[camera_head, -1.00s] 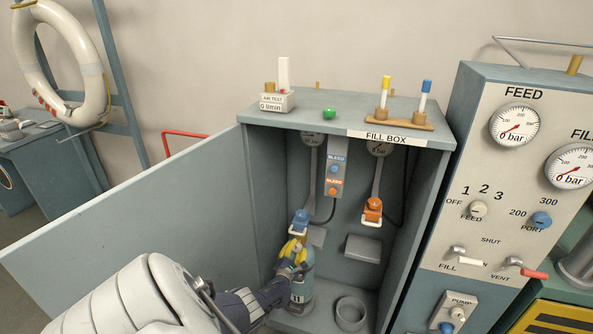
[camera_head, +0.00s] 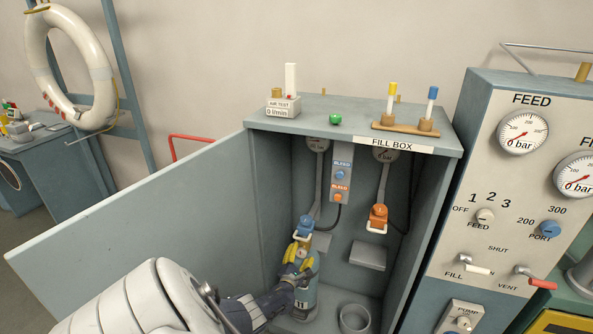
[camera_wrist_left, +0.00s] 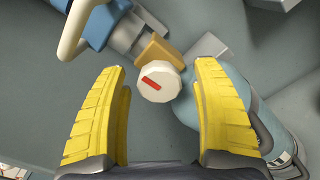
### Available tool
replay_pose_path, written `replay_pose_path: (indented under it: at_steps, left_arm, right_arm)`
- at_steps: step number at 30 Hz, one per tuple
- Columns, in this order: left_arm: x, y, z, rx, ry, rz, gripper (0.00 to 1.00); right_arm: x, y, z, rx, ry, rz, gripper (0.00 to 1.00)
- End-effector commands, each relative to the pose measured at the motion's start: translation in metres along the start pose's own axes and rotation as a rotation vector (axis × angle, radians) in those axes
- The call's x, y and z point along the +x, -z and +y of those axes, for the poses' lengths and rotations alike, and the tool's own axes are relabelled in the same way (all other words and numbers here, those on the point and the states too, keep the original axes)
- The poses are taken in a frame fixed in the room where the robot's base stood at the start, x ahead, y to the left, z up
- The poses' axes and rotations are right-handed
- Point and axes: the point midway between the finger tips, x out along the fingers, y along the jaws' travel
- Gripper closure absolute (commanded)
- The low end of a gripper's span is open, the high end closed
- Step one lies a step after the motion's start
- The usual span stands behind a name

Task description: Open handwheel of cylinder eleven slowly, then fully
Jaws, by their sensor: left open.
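Cylinder eleven (camera_head: 303,298), blue-grey with the number 11 on it, stands in the left of the fill box. Its shoulder also shows in the left wrist view (camera_wrist_left: 230,95). Its handwheel (camera_wrist_left: 157,82) is a white knob with a red mark, on a brass valve, and lies between my left fingertips, apart from both. A blue connector (camera_head: 302,225) with a white handle sits at the valve. My right gripper is out of view.
The fill box (camera_head: 450,165) has its door (camera_head: 140,205) swung open to the left. An orange connector (camera_head: 378,216) hangs in the right bay above an empty ring holder (camera_head: 354,317). A bleed panel (camera_head: 340,178) is between them. The gauge panel (camera_head: 500,190) stands at the right.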

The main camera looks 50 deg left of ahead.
Motion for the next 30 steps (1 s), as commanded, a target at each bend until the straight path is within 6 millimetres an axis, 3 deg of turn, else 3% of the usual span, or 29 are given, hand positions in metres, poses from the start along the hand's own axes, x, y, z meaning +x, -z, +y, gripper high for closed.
replay_pose_path:
  at_steps: [11,30]
  left_arm:
    - [-0.028,0.001,0.0,-0.001,0.001,-0.001,0.34]
    - [-0.105,0.0,0.0,0.0,0.001,-0.001,0.34]
  right_arm:
    - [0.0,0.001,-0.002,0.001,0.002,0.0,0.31]
    - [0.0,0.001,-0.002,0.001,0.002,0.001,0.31]
